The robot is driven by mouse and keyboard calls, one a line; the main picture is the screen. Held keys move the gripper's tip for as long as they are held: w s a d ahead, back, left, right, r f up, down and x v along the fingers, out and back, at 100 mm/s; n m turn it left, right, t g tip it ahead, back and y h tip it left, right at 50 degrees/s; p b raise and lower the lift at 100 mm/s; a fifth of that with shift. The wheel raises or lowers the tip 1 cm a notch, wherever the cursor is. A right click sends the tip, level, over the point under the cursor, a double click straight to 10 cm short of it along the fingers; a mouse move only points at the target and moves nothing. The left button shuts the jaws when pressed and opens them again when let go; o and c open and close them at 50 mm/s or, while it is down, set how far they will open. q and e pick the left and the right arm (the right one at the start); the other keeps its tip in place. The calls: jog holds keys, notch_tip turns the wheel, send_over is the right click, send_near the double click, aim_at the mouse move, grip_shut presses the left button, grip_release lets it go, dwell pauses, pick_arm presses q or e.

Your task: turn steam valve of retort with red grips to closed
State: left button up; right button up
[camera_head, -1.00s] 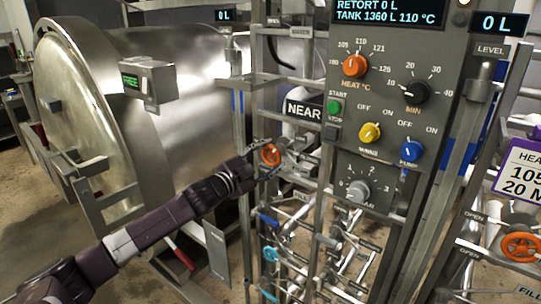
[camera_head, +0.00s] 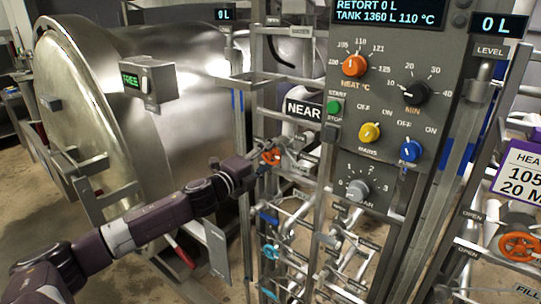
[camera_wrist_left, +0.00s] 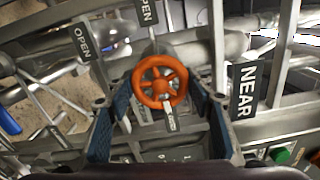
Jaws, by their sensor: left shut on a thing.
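An orange handwheel (camera_head: 271,156) sits on the pipework beside the NEAR sign, at the end of my left arm. In the left wrist view the orange wheel (camera_wrist_left: 160,81) is between the two blue-padded fingers of my left gripper (camera_wrist_left: 161,98), which is shut on it. A small tag hangs at the wheel's lower rim; its lettering is too small to read. The big steel retort (camera_head: 185,90) stands at the left, its box reading FREE. A red grip (camera_head: 186,257) shows low beneath it. My right gripper is not in view.
The control panel (camera_head: 385,120) with coloured knobs stands right of the wheel. Pipes and small blue-handled valves (camera_head: 270,251) crowd below. Another orange handwheel (camera_head: 520,246) is at the far right. Frame posts (camera_head: 243,150) stand close to the gripper.

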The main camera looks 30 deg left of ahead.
pick_arm(q)
jog(key=shift+f+m, duration=0.15)
jog(key=shift+m, duration=0.35)
jog(key=o, duration=1.2)
jog(key=shift+c, duration=0.2)
jog(key=shift+s, duration=0.1)
jog(key=s, duration=1.1)
jog(key=shift+s+a, duration=0.4)
jog(key=shift+a, duration=0.05)
